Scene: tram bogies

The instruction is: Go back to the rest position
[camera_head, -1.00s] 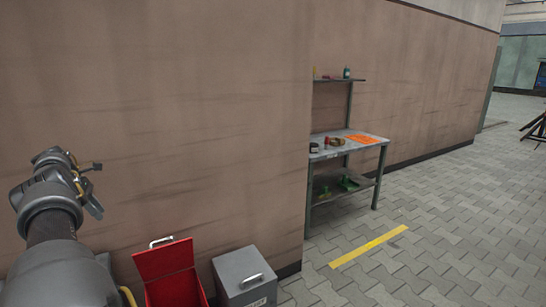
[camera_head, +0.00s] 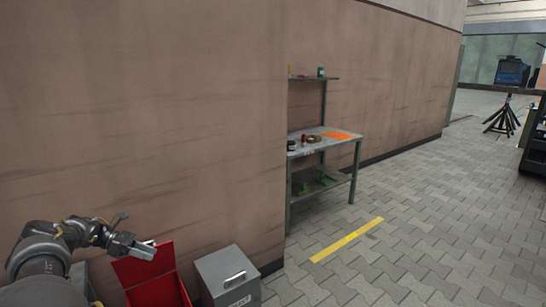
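My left gripper (camera_head: 143,250) is at the lower left, in front of the brown wall and by the raised lid of the red bin (camera_head: 158,272). Its fingers point right and look close together, but I cannot make out any gap between them. I see nothing held in it. My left arm comes in from the lower left corner. My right gripper is out of view.
A grey box (camera_head: 228,276) with a handle stands right of the red bin. A workbench (camera_head: 325,143) with a shelf stands along the wall (camera_head: 150,100). A yellow floor stripe (camera_head: 347,239) lies on open paving. A stand (camera_head: 503,117) is far right.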

